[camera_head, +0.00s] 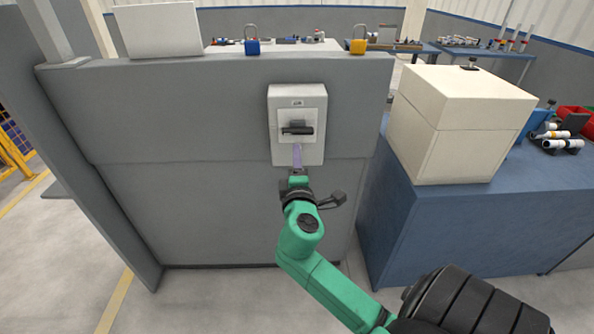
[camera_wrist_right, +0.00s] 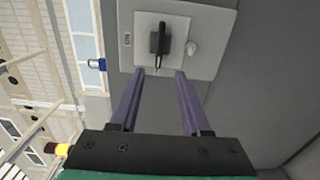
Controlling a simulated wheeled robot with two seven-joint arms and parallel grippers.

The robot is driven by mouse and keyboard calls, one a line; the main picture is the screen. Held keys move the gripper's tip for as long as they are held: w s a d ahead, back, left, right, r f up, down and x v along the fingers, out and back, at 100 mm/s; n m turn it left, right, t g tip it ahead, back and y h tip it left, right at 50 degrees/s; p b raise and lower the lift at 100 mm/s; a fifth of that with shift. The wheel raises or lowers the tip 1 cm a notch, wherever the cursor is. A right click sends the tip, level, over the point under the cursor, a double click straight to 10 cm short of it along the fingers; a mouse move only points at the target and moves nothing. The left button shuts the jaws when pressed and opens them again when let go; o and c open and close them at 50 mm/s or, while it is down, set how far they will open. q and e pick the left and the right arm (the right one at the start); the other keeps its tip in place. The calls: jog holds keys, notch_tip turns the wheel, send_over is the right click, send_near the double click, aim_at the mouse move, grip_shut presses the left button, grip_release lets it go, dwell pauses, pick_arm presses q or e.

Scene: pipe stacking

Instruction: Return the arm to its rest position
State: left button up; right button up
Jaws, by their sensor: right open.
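My right arm reaches up from the lower right in the head view. Its gripper (camera_head: 297,150) is in front of the lower part of a white switch box on the grey panel. In the right wrist view the two purple fingers of the right gripper (camera_wrist_right: 160,76) are apart with nothing between them. The switch box (camera_wrist_right: 205,55) lies just beyond the fingertips there. Its black handle (camera_head: 297,130) lies horizontal in the head view, and it also shows in the wrist view (camera_wrist_right: 158,42). I cannot tell whether the fingertips touch the box. My left gripper is not in view.
The grey panel (camera_head: 200,210) stands before me. A blue padlock (camera_head: 252,46) and a yellow padlock (camera_head: 358,46) are at its top edge. A cream box (camera_head: 450,130) sits on a blue table (camera_head: 420,230) to the right. The floor (camera_head: 60,270) at left is clear.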

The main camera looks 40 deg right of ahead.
jog(key=shift+v, duration=1.15)
notch_tip(320, 180, down, 18)
jog(key=w+a+g+y, duration=0.1)
jog(key=w+g+y, duration=0.1)
jog(key=g+y, duration=0.15)
jog(key=s+a+f+g+y, duration=0.1)
jog(key=s+f, duration=0.1)
jog(key=f, duration=0.5)
jog(key=s+a+f+m+g+y, duration=0.1)
jog(key=s+f+y, duration=0.15)
jog(key=f, duration=0.55)
jog(key=s+a+f+g+y, duration=0.1)
jog(key=s+f+g, duration=0.15)
jog(key=f, duration=0.45)
jog(key=s+a+f+m+g+y, duration=0.1)
jog(key=s+f+m, duration=0.1)
jog(key=s+f, duration=0.4)
jog(key=s+a+f+m+g+y, duration=0.1)
jog(key=s+f+m+g, duration=0.1)
jog(key=s+f, duration=0.5)
jog(key=s+a+f+m+g, duration=0.2)
jog(key=s+f, duration=0.5)
jog(key=s, duration=0.9)
jog(key=shift+s+f+m+y, duration=0.2)
jog(key=shift+s+m+y, duration=0.2)
jog(key=shift+m, duration=0.3)
